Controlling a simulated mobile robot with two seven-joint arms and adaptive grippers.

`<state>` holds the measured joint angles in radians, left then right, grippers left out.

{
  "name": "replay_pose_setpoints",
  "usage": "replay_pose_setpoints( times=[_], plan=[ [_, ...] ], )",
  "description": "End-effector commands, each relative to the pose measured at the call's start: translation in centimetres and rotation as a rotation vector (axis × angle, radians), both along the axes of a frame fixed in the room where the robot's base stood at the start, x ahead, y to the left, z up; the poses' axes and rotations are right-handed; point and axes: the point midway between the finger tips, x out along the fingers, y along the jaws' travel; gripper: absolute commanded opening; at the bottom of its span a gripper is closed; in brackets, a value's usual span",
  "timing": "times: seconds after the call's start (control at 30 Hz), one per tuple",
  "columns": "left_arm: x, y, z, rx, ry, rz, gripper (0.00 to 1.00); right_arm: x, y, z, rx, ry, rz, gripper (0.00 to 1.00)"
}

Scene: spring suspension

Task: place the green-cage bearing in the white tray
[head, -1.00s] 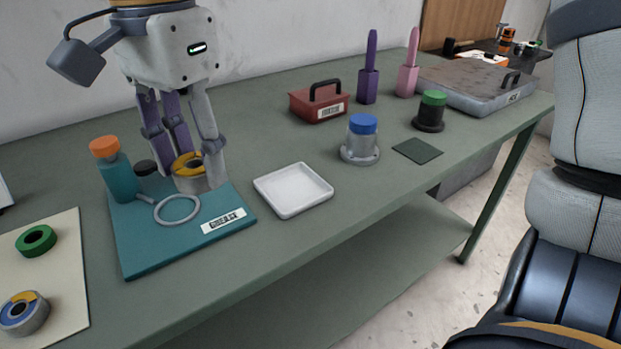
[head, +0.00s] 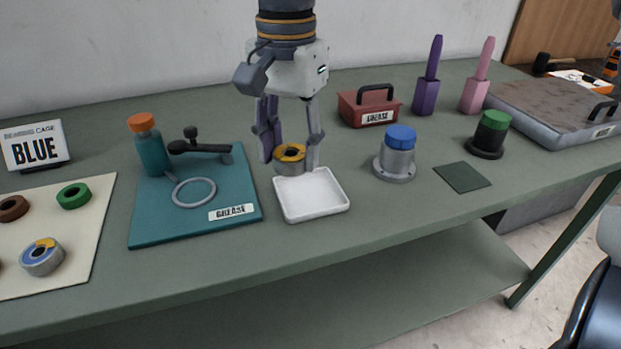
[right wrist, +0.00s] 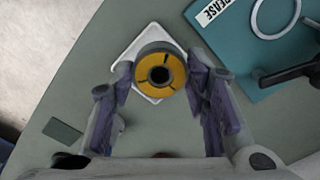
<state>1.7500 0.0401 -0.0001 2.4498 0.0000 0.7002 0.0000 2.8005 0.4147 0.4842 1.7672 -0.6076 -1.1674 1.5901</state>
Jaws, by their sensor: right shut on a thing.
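My right gripper (head: 290,158) points down and is shut on a grey bearing (head: 291,165) with a yellow-orange top face and a dark centre. In the right wrist view the bearing (right wrist: 160,74) sits between the fingertips (right wrist: 160,80); its yellow face has dark marks and no green shows on it. The white tray (head: 313,212) lies empty on the bench, and the bearing is at its far edge in the head view. In the right wrist view the bearing covers part of the tray (right wrist: 126,54). The bearing's height above it is hard to tell. My left gripper is not in view.
Left of the tray lies a teal mat (head: 160,225) with a bottle (head: 150,152), a ring and a dark tool. Further left, a cream mat (head: 85,268) holds a green ring, a brown ring and another bearing. A blue-topped post (head: 398,160) stands right; a red box (head: 366,106) stands behind.

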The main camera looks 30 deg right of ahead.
Motion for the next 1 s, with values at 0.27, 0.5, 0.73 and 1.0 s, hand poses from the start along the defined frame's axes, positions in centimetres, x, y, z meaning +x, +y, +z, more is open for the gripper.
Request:
replay_pose_setpoints(
  times=[0.27, 0.5, 0.73, 1.0],
  plan=[
    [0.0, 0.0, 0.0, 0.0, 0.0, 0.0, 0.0, 1.3, -3.2, -4.6, 0.002, 0.003, 0.001, 0.08],
    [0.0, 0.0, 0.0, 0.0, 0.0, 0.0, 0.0, 1.5, -3.8, -8.3, -0.001, 0.001, 0.004, 0.08],
    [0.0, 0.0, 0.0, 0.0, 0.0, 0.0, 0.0, 1.6, -3.8, -8.3, -0.001, -0.002, 0.003, 0.08],
    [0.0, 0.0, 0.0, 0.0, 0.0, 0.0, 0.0, 1.5, -3.8, -8.6, -0.001, 0.001, 0.002, 0.62]
  ],
)
